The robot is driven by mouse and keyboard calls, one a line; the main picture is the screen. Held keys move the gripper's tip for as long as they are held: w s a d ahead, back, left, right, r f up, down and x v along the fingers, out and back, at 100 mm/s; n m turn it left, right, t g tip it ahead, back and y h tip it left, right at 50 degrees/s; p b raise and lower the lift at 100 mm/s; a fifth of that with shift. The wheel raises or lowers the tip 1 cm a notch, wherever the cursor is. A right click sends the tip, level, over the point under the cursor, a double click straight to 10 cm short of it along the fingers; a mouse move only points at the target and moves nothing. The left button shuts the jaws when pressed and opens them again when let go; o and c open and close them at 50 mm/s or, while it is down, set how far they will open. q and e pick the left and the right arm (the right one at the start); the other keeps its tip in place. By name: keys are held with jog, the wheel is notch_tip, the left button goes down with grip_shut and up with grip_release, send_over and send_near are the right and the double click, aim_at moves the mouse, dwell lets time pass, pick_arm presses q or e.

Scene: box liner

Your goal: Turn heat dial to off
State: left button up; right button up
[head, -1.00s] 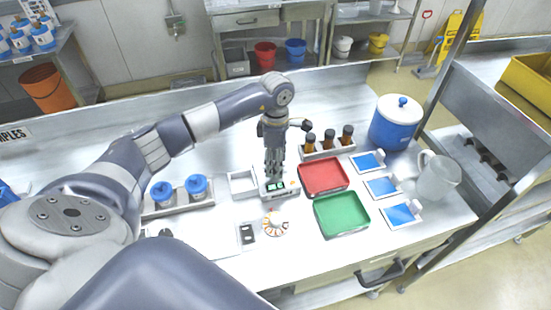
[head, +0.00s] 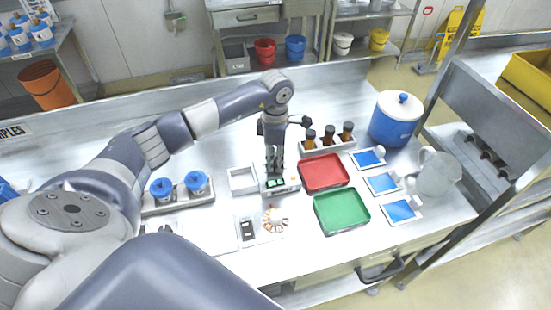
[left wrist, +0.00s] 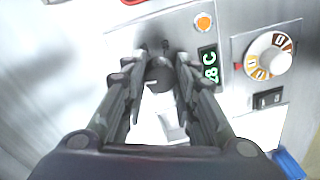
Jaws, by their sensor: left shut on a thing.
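The dark round knob (left wrist: 160,76), which looks to be the heat dial, sits on a pale panel with a green temperature display (left wrist: 209,66) and an orange light (left wrist: 203,22). My left gripper (left wrist: 160,82) is shut around this knob, with a finger on each side. A light mark shows on the knob's near edge. In the head view the left gripper (head: 275,170) points down at the small white unit (head: 291,186). There the knob is hidden by the fingers. My right gripper is not in view.
A white knob with an orange scale (left wrist: 268,55) and a black switch (left wrist: 267,98) are right of the gripper. A red tray (head: 324,173), green tray (head: 341,211), white box (head: 242,180) and brown bottles (head: 328,138) stand close by.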

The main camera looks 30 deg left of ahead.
pick_arm(q)
jog(key=n+b, duration=0.1)
jog(key=n, duration=0.2)
jog(key=shift+f+b, duration=0.1)
jog(key=shift+b, duration=0.25)
jog(key=n+b, duration=0.1)
jog(key=n, duration=0.1)
jog(key=shift+n, duration=0.3)
jog(key=n+b, duration=0.1)
jog(key=n, duration=0.2)
jog(key=shift+a, duration=0.1)
jog(key=shift+n+b, duration=0.4)
jog(key=shift+n, duration=1)
jog(key=o, duration=1)
jog(key=shift+o, duration=0.2)
